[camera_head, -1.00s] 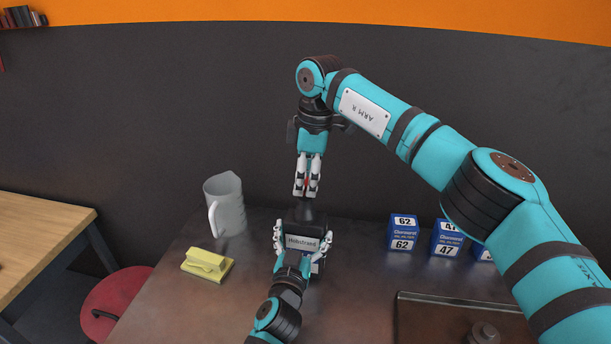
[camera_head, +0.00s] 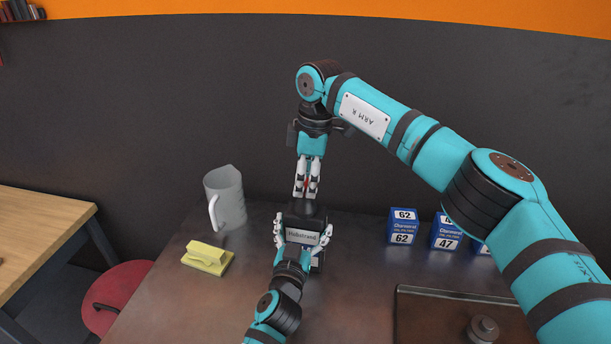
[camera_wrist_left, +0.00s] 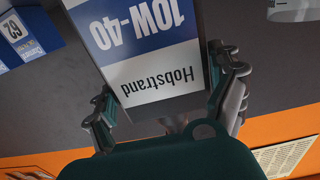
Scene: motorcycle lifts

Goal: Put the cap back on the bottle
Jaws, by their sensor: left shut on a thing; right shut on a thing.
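The dark bottle (camera_head: 296,222), with a "Hobstrand" label, stands upright at the middle of the bench. My left gripper (camera_head: 303,234) is shut around its sides from the front. The left wrist view shows the bottle's "10W-40" label (camera_wrist_left: 150,40) upside down, with a finger on each side. My right gripper (camera_head: 306,192) points straight down above the bottle's neck, shut on a small red thing (camera_head: 306,183), seemingly the cap. The fingers hide most of it. Its tips are at the top of the neck; I cannot tell if cap and neck touch.
A grey jug (camera_head: 228,198) and a yellow brush-like block (camera_head: 206,258) stand left of the bottle. Blue boxes (camera_head: 403,230) stand to the right, behind a dark tray (camera_head: 440,292) holding a metal part. A red stool (camera_head: 118,288) is beside the bench.

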